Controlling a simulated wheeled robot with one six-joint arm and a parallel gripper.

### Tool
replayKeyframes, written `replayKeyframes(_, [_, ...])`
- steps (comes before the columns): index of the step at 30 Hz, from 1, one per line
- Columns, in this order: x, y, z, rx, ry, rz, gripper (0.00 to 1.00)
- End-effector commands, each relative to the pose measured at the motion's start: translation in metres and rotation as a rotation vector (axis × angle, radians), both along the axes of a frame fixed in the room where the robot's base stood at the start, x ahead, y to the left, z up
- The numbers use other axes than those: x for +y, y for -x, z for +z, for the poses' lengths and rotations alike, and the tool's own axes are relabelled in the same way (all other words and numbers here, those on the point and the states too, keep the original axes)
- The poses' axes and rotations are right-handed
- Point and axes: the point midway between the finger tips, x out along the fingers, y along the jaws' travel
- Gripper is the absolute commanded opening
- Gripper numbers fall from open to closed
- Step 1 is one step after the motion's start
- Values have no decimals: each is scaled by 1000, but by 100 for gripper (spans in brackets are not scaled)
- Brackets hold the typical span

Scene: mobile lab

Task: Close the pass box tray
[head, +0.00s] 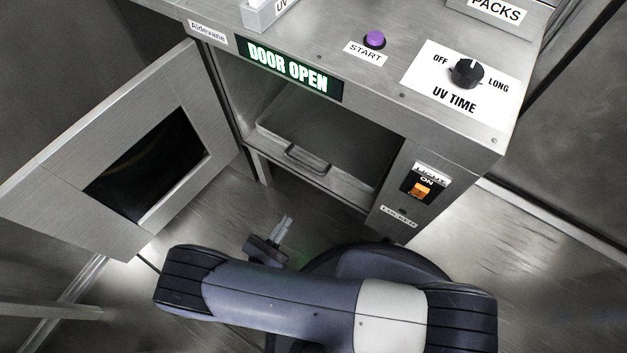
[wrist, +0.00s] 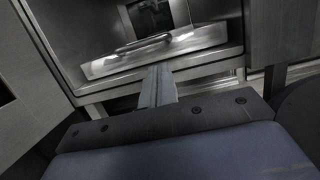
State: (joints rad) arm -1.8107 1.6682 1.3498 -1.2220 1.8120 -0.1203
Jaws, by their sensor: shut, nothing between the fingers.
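The pass box (head: 390,125) stands ahead with its door (head: 60,175) swung wide open to the left. Its tray (head: 270,143) is inside the lit opening, with a bar handle (head: 308,160) on its front. The tray front and handle also show in the wrist view (wrist: 143,46). The tray's front lies close to the opening's lower edge; how far it sticks out is hard to tell. My gripper (head: 284,226) is in front of and below the opening, apart from the handle. Its fingers are together and empty, and they show below the tray in the wrist view (wrist: 158,78).
A lit sign (head: 292,70) reads DOOR OPEN. A purple START button (head: 374,40), a UV TIME knob (head: 466,73) and an orange light switch (head: 420,190) are on the box. The open door's panel bounds the left side. Bare floor lies below the opening.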

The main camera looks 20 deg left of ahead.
Motion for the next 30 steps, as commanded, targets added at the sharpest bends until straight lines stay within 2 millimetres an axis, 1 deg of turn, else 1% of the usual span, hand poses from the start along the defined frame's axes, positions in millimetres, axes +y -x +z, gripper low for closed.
replayKeyframes(1, [-2, -9, 1, 0, 1, -5, 0])
replayKeyframes(9, [-10, -61, 11, 1, -1, -8, 0])
replayKeyframes(15, [-14, -94, 18, 1, -3, -8, 0])
replayKeyframes(18, [-16, -106, 20, 1, -2, -7, 0])
replayKeyframes(24, [-18, -119, 23, 1, -2, -5, 0])
replayKeyframes(30, [-18, -121, 24, 1, -2, -4, 0])
